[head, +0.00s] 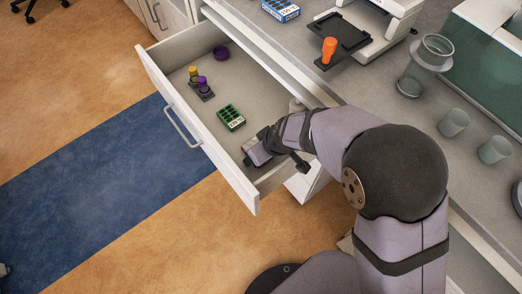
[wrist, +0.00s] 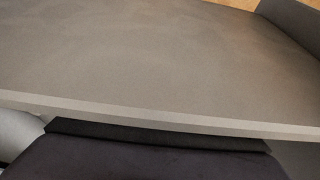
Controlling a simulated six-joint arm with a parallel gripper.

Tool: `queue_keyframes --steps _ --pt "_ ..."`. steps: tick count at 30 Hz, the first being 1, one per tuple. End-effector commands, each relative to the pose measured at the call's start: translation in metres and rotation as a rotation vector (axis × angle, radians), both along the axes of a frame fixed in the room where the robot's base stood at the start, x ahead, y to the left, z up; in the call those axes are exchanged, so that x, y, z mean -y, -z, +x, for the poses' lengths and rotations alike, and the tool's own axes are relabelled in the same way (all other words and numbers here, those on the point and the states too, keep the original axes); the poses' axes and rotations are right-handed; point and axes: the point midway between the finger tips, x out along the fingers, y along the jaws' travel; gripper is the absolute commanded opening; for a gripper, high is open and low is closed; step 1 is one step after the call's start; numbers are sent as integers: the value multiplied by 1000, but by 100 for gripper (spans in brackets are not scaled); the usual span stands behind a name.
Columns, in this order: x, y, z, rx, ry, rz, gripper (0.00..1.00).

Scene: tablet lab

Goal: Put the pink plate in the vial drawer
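The open drawer (head: 181,118) extends from the bench at the left of the head view. Inside it are a green labelled box (head: 231,118), a small dark rack (head: 206,95) with yellow-topped and purple-topped vials (head: 202,82), and a purple round piece (head: 221,53). My gripper (head: 257,153) is low over the drawer's near right end, to the right of the green box. Its fingers are not clear, and I cannot see whether it holds anything. I make out no pink plate in either view. The wrist view shows a bare grey surface (wrist: 150,60) with a pale edge.
On the bench are a blue labelled box (head: 281,9), an orange vial (head: 329,50) on a black platform (head: 352,34), a clear glass vessel (head: 430,62) and two grey-green cups (head: 453,122). The drawer's middle floor has bare room.

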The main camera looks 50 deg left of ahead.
Motion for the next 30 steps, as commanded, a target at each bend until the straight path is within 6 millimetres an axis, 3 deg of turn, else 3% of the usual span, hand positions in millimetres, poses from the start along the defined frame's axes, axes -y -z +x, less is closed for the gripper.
queue_keyframes --steps 14,30 --pt "1 -10 0 0 0 1 63" --pt "36 -92 0 1 1 2 63"
